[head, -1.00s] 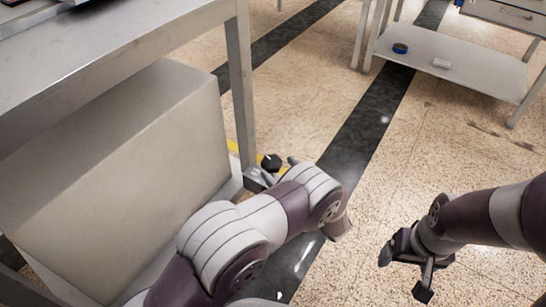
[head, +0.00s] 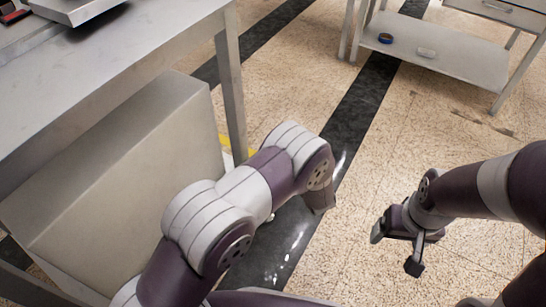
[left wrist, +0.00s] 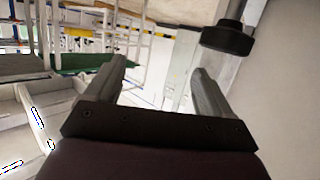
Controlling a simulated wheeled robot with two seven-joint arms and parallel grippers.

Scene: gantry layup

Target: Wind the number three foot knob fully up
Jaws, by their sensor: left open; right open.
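A black round knob (left wrist: 228,38) shows at the top right of the left wrist view, next to a pale wall. No number can be read on it, so I cannot tell which foot it belongs to. My left gripper (left wrist: 160,64) is open and empty; the knob is above and beyond its right finger, apart from it. In the head view my left forearm hides the left gripper and the knob. My right gripper (head: 395,250) is open and empty over the bare floor at the right.
A metal bench (head: 120,75) with a large pale box (head: 115,175) beneath it stands at the left. Its leg (head: 231,95) is close to my left arm. A second bench's shelf (head: 450,58) is at the back right.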

